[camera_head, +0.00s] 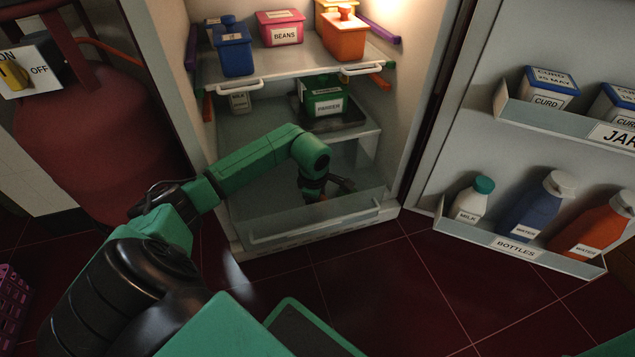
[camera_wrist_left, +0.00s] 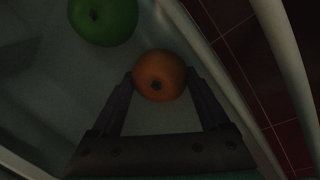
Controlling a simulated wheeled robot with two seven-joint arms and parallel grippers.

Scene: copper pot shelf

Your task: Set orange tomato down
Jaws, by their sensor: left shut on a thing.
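The orange tomato (camera_wrist_left: 159,76) shows in the left wrist view, round with a dark stem spot. My left gripper (camera_wrist_left: 161,84) is shut on it, one finger on each side. In the head view my left gripper (camera_head: 325,188) reaches into the clear bottom drawer (camera_head: 300,232) of the fridge, and the tomato is mostly hidden there. I cannot tell whether the tomato touches the drawer floor. My right gripper is not in view.
A green round fruit or vegetable (camera_wrist_left: 104,18) lies in the drawer near the tomato. The drawer's front wall is close beside the gripper.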

